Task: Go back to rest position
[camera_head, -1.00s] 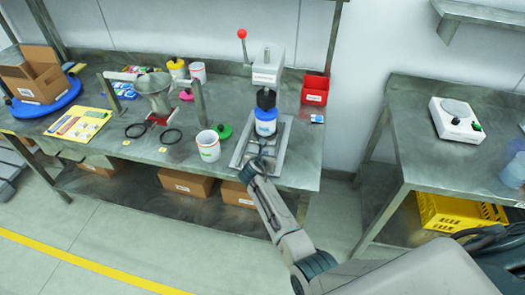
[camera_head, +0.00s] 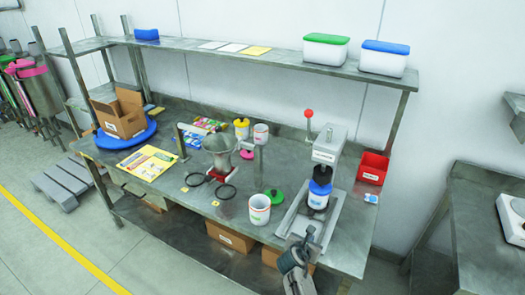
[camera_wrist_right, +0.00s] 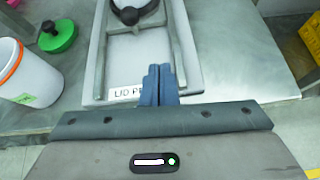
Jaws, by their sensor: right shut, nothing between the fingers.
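My right gripper (camera_head: 306,238) is at the front edge of the bench, just in front of the lid press (camera_head: 327,147). In the right wrist view its two blue-grey fingers (camera_wrist_right: 159,85) are together and empty, in front of the press base (camera_wrist_right: 118,75) with its partly covered label. A white and blue container with a black top (camera_head: 319,190) stands upright in the press. My left gripper is in none of the current views.
A white cup (camera_head: 259,210) and a green lid (camera_head: 274,196) stand left of the press; a red bin (camera_head: 372,168) stands right. A funnel stand (camera_head: 222,155) is further left. An upper shelf (camera_head: 270,58) carries tubs. Another table (camera_head: 480,215) stands at right, across a gap.

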